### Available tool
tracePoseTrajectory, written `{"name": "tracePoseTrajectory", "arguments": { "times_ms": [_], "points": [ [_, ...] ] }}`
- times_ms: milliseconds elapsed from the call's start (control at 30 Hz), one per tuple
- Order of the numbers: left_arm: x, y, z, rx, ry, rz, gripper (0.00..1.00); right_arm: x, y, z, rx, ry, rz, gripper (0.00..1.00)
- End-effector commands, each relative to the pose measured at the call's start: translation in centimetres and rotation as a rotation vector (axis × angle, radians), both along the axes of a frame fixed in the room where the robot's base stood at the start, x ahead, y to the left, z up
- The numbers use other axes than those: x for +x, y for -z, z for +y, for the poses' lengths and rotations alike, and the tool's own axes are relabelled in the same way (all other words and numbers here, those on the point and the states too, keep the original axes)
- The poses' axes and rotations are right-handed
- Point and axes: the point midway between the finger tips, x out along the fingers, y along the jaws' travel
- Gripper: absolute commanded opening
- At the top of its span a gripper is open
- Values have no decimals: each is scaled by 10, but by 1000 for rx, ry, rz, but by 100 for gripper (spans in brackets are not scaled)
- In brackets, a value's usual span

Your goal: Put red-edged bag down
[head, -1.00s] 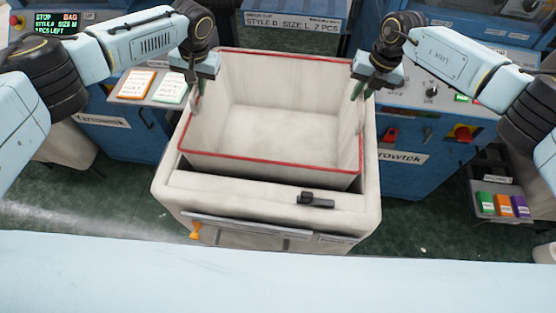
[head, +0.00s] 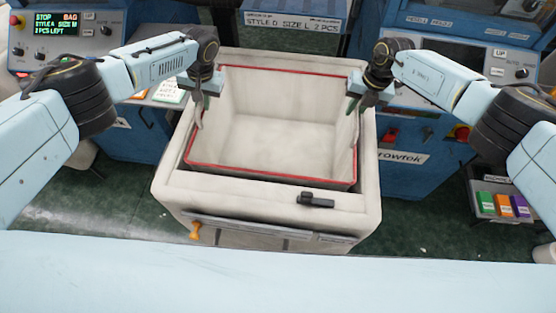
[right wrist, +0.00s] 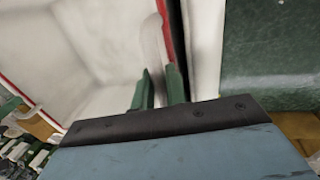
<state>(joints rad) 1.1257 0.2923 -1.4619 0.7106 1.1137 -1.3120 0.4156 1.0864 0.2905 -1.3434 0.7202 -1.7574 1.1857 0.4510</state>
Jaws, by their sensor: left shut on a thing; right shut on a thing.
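The red-edged bag (head: 270,155) is an open, box-shaped, off-white bag with a red rim, and it looks empty. It hangs level inside the opening of a padded off-white cart (head: 170,180). Whether its base touches the cart's floor is hidden. My left gripper (head: 199,108) is shut on the handle at the bag's left side. My right gripper (head: 354,102) is shut on the handle at its right side. In the right wrist view, the green fingers of my right gripper (right wrist: 160,90) close on a pale strap (right wrist: 153,45) beside the red rim.
A small black clip (head: 315,200) lies on the cart's front ledge. An orange knob (head: 195,230) hangs at the cart's front left. Blue machines with control panels stand behind at left and right. A rack of coloured boxes (head: 503,205) is at the right. Green floor is clear beside the cart.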

Motion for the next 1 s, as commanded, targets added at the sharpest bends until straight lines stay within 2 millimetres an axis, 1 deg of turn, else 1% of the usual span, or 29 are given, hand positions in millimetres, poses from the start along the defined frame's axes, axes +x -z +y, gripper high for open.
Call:
{"name": "tracePoseTrajectory", "arguments": {
  "times_ms": [300,667,700,833,867,1000],
  "points": [
    [1,11,2,3,-3,-1,0,1,11,-2,-2,3,0,0],
    [1,12,2,3,-3,-1,0,1,12,-2,-2,2,0,0],
    [0,12,2,3,-3,-1,15,0,13,-2,-3,2,0,15],
    [0,12,2,3,-2,-1,32,0,13,-2,-2,2,1,32],
    [0,12,2,2,-2,-1,36,0,12,-1,-2,2,1,36],
    [0,12,1,1,-1,0,36,0,12,-1,-1,1,0,36]
  ]
}}
